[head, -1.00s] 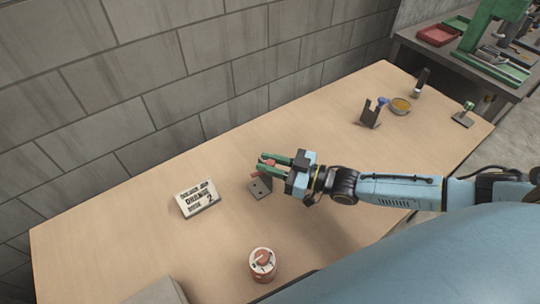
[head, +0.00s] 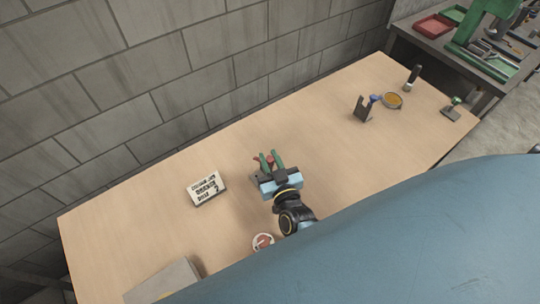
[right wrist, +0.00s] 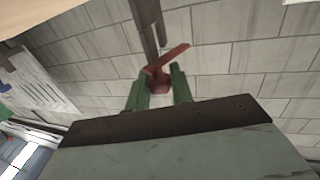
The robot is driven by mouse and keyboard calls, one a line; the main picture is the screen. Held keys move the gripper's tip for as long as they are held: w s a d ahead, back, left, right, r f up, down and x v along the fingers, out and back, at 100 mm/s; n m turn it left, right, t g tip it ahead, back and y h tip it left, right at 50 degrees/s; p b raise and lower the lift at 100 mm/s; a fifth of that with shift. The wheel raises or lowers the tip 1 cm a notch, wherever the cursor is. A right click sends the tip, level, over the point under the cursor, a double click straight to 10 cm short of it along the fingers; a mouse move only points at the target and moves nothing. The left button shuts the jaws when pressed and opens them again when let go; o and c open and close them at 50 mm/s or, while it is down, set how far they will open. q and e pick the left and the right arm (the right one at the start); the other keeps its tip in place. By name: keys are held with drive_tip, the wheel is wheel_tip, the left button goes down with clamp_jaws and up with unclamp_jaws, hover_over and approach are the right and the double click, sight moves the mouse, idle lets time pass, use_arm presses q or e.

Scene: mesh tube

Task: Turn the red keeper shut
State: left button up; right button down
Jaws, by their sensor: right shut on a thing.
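The red keeper (head: 270,160) is on a small grey metal stand (head: 256,179) in the middle of the table, mostly covered by my right gripper in the head view. In the right wrist view the keeper (right wrist: 168,60) shows as a red bar and stub at the end of a dark metal post (right wrist: 147,28). My right gripper (head: 269,157) has green fingers, one on each side of the keeper's stub, and is shut on it; the fingertips also show in the right wrist view (right wrist: 158,76). The bar sticks out tilted beyond the fingers. My left gripper is not in view.
A round red-and-white device (head: 263,242) sits near the front edge. A dark bracket (head: 362,108), a bowl (head: 392,101) and small tools stand at the right. A block wall (head: 170,80) runs behind the table.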

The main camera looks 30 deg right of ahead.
drive_tip(key=shift+m+h, duration=0.7)
drive_tip(key=shift+h, duration=0.5)
drive_tip(key=c, duration=1.3)
unclamp_jaws()
drive_tip(key=shift+o, duration=0.2)
drive_tip(key=v, duration=0.7)
drive_tip(key=shift+s+r, duration=0.15)
drive_tip(key=shift+s, duration=0.05)
